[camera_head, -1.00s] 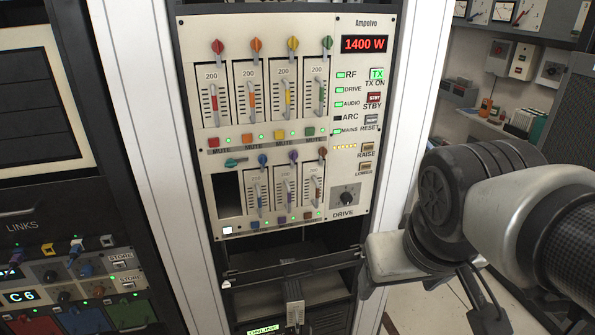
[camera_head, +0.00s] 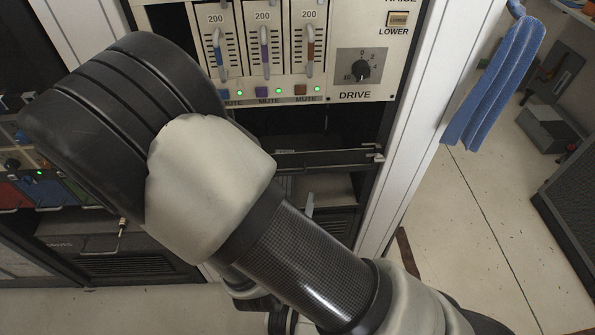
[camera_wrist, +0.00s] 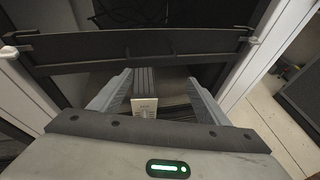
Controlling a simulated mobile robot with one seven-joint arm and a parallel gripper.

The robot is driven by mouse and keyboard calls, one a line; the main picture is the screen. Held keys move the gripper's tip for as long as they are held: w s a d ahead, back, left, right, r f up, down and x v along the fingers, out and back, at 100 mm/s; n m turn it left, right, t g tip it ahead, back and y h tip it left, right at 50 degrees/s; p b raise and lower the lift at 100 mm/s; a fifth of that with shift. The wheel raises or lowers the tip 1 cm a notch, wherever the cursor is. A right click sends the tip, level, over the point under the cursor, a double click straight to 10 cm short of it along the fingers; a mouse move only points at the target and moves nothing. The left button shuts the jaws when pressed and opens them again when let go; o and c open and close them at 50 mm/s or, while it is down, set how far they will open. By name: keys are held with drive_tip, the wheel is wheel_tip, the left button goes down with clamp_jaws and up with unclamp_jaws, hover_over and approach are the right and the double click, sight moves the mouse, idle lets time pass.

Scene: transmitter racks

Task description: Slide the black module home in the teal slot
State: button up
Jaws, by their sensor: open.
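In the wrist view my gripper (camera_wrist: 158,77) is open, with its two grey fingers pointing into the lower rack bay. A dark grey ribbed block with a pale front end (camera_wrist: 145,92) shows between the fingers, with gaps at both sides. It looks like the black module, but I cannot tell for sure. In the head view only a grey sliver shows there (camera_head: 309,204); my arm hides the rest and my gripper. The teal slot is hidden behind my arm.
A dark crossbar (camera_wrist: 130,48) spans the bay above the fingers; it also shows in the head view (camera_head: 325,157). White rack posts stand at both sides, the right one (camera_head: 412,140) near my arm. A blue cloth (camera_head: 500,85) hangs at right.

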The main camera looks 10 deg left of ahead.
wheel_tip(320, 180, down, 4)
drive_tip(key=a+n+y, duration=0.2)
drive_tip(key=shift+g, duration=0.3)
drive_tip(key=b+x, duration=0.3)
drive_tip(key=x, duration=1.3)
clamp_jaws()
drive_tip(key=shift+w+r+p, duration=0.1)
drive_tip(key=shift+r+p, duration=0.3)
drive_tip(key=shift+r, duration=0.3)
